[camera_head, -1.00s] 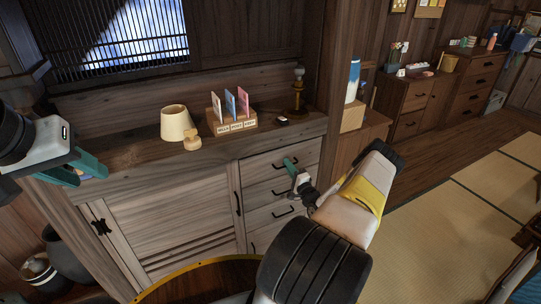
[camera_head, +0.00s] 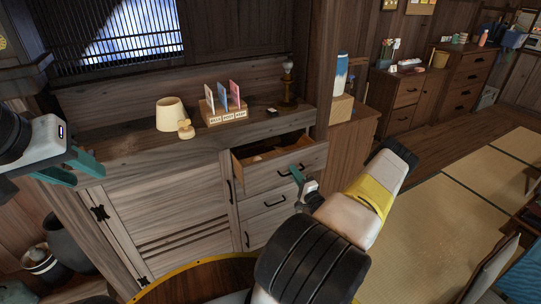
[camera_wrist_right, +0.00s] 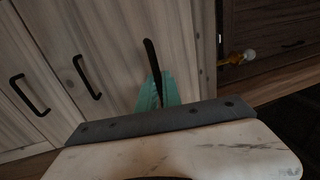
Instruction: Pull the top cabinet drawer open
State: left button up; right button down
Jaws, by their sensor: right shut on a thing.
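The top cabinet drawer (camera_head: 272,174) is pulled partly out of the grey wooden cabinet (camera_head: 160,219) in the head view, and its inside shows. My right gripper (camera_head: 297,173) is at the drawer's front, shut on its dark bar handle. In the right wrist view the teal fingers (camera_wrist_right: 157,91) close around the black handle (camera_wrist_right: 150,62). The drawers below are shut. My left gripper (camera_head: 77,166) is open and empty, at the left of the cabinet, away from the drawer.
A lamp (camera_head: 170,113), a card holder (camera_head: 226,116) and a dark candlestick-like stand (camera_head: 288,85) are on the cabinet top. A round wooden top with a yellow rim (camera_head: 196,262) is close in front. Tatami floor (camera_head: 450,210) is open at the right.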

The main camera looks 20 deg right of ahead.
jog(key=s+d, duration=0.1)
jog(key=s, duration=1.3)
jog(key=shift+s, duration=0.25)
jog(key=shift+d, duration=0.1)
jog(key=c, duration=1.8)
grip_release()
jog(key=s+f, duration=0.1)
jog(key=s, duration=0.6)
jog(key=shift+s+d+f, duration=0.25)
jog(key=shift+s+d, duration=0.05)
jog(key=shift+s, duration=0.1)
